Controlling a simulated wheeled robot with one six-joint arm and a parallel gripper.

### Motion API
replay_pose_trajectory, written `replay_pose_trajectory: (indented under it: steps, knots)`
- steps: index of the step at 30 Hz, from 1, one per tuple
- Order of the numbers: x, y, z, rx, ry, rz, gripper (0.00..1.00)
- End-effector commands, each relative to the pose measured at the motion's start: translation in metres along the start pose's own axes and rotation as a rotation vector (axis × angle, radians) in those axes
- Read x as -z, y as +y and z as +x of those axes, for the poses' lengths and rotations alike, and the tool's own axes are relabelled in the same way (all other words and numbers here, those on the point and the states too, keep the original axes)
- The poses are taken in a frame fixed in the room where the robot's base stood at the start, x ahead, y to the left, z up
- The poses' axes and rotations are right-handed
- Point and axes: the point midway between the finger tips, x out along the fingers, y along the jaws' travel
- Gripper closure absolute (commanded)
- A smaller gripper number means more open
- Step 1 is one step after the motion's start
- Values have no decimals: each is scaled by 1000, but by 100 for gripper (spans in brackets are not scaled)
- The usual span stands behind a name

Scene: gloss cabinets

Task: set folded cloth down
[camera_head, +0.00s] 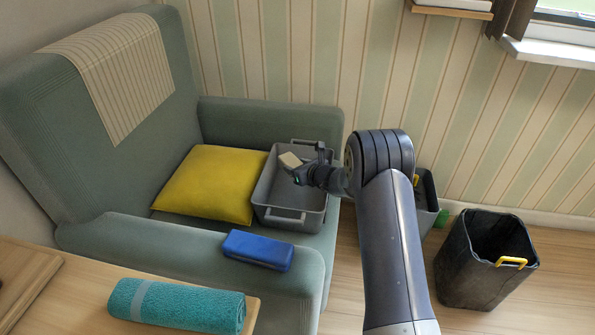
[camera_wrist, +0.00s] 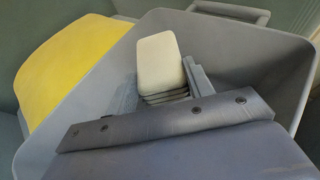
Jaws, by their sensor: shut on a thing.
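The folded cloth (camera_head: 289,160) is small, cream and layered; it also shows in the wrist view (camera_wrist: 160,62). My gripper (camera_head: 297,169) is shut on it, with one finger on each side in the wrist view (camera_wrist: 160,88). The cloth is held over a grey tub (camera_head: 267,190) with handles on the armchair seat. In the wrist view the tub's wall (camera_wrist: 240,50) surrounds the cloth. I cannot tell how far the cloth is above the tub floor. The near part of the tub is hidden behind my wrist in that view.
A yellow cushion (camera_head: 212,183) lies left of the tub. A blue case (camera_head: 258,250) rests on the near armrest. A rolled teal towel (camera_head: 176,304) lies on the wooden table. A grey bin (camera_head: 427,200) and a dark bin (camera_head: 480,262) stand on the floor at right.

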Motion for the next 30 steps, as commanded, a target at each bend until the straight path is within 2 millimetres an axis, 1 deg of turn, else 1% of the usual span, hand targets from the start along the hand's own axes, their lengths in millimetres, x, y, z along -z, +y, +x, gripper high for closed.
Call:
replay_pose_trajectory:
  steps: [1, 2, 8, 25, 29, 30]
  knots:
    - [7, 0, 3, 0, 0, 1, 73]
    - [8, 0, 4, 0, -1, 1, 73]
    - [7, 0, 3, 0, -2, 1, 73]
    - [19, 0, 8, 0, 0, 0, 73]
    - [19, 0, 8, 0, 1, 2, 73]
    - [20, 0, 8, 0, 2, 2, 47]
